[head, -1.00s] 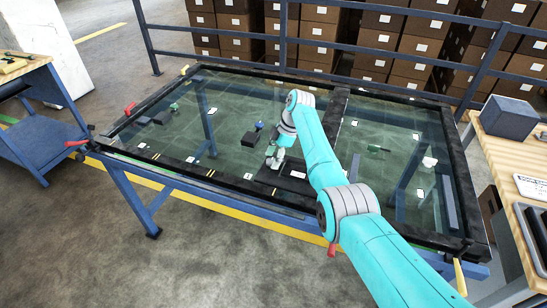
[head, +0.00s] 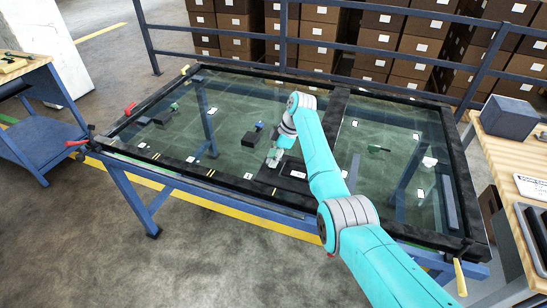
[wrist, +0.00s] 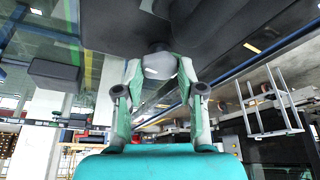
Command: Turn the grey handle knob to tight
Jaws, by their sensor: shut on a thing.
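The grey handle knob (wrist: 158,66) shows in the wrist view as a pale rounded piece on a short dark stem, under a large dark body (wrist: 150,22). My gripper (wrist: 160,72) has one finger on each side of the knob and is shut on it. In the head view my gripper (head: 273,159) is low at the middle of the glass-topped table (head: 190,160), beside a dark plate with a white label. The knob is too small and covered to make out there. I cannot read any tight mark or the knob's angle.
A black block (head: 249,139) and a small blue-topped piece (head: 259,126) stand just behind my gripper. A green tool (head: 377,149) lies to the right. A dark bar crosses the table behind my arm. A blue railing (head: 400,78) runs along the back; a wooden bench (head: 500,160) is at right.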

